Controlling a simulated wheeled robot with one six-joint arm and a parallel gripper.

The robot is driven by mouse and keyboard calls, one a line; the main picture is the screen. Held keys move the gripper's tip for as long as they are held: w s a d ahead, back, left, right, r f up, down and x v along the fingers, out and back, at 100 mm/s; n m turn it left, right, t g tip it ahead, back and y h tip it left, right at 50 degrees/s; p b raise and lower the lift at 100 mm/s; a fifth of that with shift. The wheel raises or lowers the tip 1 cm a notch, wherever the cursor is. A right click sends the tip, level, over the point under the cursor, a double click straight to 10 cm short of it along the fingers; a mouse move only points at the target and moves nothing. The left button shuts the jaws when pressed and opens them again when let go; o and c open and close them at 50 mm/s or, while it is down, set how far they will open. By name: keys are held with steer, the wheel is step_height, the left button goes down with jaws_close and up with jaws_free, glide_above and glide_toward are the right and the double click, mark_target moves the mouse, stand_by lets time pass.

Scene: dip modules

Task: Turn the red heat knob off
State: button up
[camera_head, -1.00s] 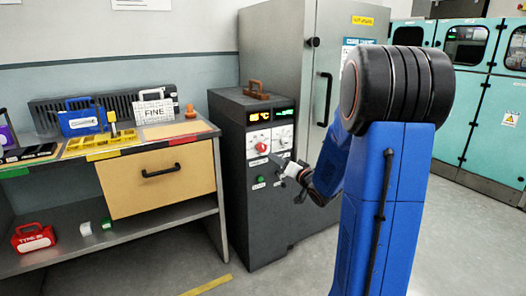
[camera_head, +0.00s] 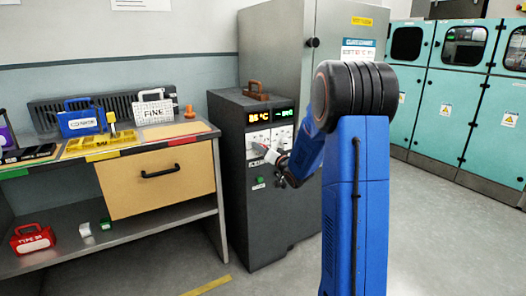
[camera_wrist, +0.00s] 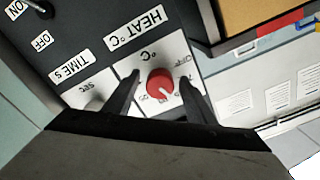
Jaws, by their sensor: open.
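The red heat knob (camera_wrist: 160,83) sits on a white dial plate under the HEAT °C label (camera_wrist: 136,28) in the wrist view. My gripper (camera_wrist: 159,86) is open, with one dark finger on each side of the knob and visible gaps between. Whether the fingers touch the panel, I cannot tell. The cabinet's display (camera_head: 270,115) is lit, orange on the left and green on the right.
A second dial plate labelled TIME S (camera_wrist: 72,66) lies beside the heat dial. A green button (camera_head: 260,180) sits lower on the cabinet. The workbench (camera_head: 190,131) with cases and a yellow tray stands to the left. A tall grey cabinet (camera_head: 285,60) stands behind.

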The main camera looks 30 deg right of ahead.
steer(key=c, duration=1)
steer(key=shift+c, duration=0.2)
steer(key=shift+n, duration=0.3)
steer(key=n, duration=0.7)
steer(key=shift+d+n, duration=0.1)
steer(key=shift+n, duration=4)
steer(key=shift+f, duration=0.1)
